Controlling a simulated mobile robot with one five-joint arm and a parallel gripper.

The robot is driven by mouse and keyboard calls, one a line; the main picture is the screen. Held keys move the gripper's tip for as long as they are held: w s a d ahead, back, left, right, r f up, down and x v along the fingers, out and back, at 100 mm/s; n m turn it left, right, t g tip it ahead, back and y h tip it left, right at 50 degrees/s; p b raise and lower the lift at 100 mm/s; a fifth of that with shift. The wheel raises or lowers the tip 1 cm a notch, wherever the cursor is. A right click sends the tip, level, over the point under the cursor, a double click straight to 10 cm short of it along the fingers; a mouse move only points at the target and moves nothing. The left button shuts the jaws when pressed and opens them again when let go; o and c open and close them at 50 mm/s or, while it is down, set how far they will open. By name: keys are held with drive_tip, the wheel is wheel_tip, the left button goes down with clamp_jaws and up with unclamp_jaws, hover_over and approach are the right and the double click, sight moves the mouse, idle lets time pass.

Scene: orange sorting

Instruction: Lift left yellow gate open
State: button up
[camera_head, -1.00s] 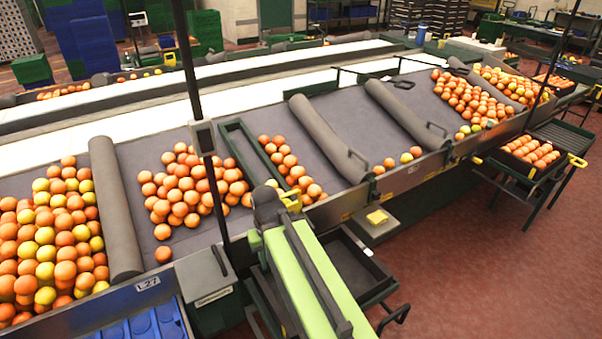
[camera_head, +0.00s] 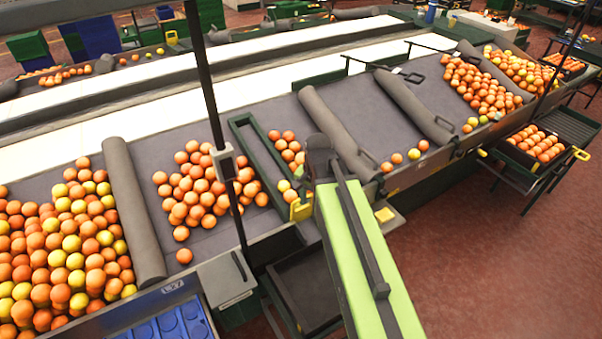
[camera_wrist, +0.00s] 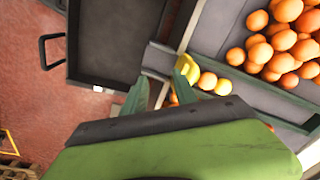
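The yellow gate (camera_head: 301,209) closes the near end of the green-framed lane (camera_head: 240,130), just left of my arm in the head view. Oranges and a couple of yellow fruits (camera_head: 287,190) lie in the lane behind it. My gripper's end is hidden behind my arm in the head view. In the wrist view my gripper (camera_wrist: 162,82) has its two green fingers apart, with no held object visible between them. The right finger is beside a pale yellow strip, probably the gate (camera_wrist: 192,72), and the yellow fruits. I cannot tell whether it touches.
A dark empty tray (camera_head: 305,290) sits below the lane's end; it also shows in the wrist view (camera_wrist: 115,40). Grey padded rollers (camera_head: 340,135) cross the sloped table. A yellow block (camera_head: 384,215) lies on the ledge right of my arm. A crate of oranges (camera_head: 535,145) stands farther right.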

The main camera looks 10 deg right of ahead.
drive_tip(key=w+d+r+m+p, duration=0.1)
drive_tip(key=w+r+m+p, duration=0.1)
drive_tip(key=r+m+p, duration=0.3)
drive_tip(key=w+r+p, duration=0.2)
drive_tip(key=r, duration=0.4)
drive_tip(key=m+b, duration=0.1)
drive_tip(key=b, duration=1.6)
hover_over(302, 208)
wheel_tip(302, 208, down, 17)
drive_tip(key=shift+s+d+r+t, duration=0.2)
drive_tip(key=shift+d+t, duration=0.15)
drive_tip(key=shift+t, duration=0.05)
clamp_jaws()
drive_tip(key=shift+s+d, duration=0.1)
drive_tip(key=shift+s, duration=0.05)
